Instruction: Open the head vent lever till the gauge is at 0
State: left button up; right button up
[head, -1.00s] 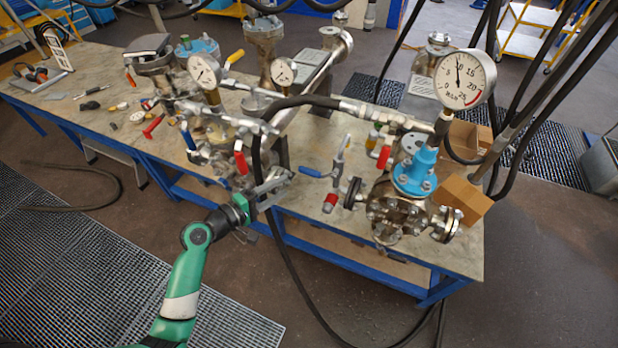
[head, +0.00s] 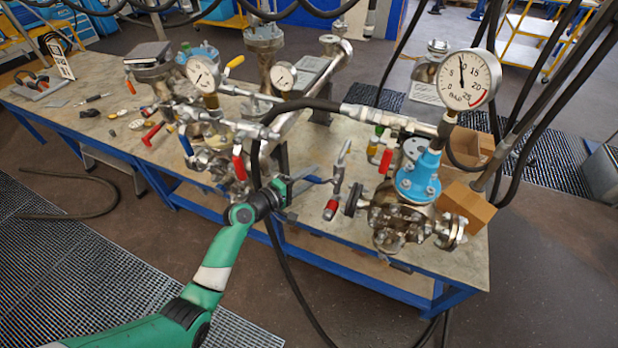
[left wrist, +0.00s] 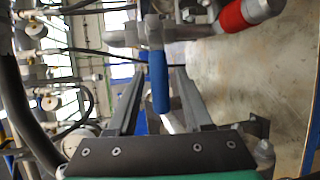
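The flanged vessel (head: 400,218) with the blue gauge fitting (head: 418,182) stands at the right end of the bench. Its large white gauge (head: 467,80) has the needle pointing nearly straight up, near 10. A small valve with a blue lever (head: 318,181) sits left of the vessel; a red lever (head: 386,160) stands behind it. My left gripper (head: 304,186) is at the blue lever. In the left wrist view, my open left gripper (left wrist: 158,92) has the blue lever (left wrist: 158,80) between its fingers, with gaps on both sides. My right gripper is out of view.
A black hose (head: 256,155) hangs just left of my left gripper. Other vessels with smaller gauges (head: 204,75) crowd the bench's middle. Cardboard boxes (head: 467,203) sit right of the vessel.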

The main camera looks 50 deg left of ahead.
pick_arm(q)
grip_shut()
dwell(1.2)
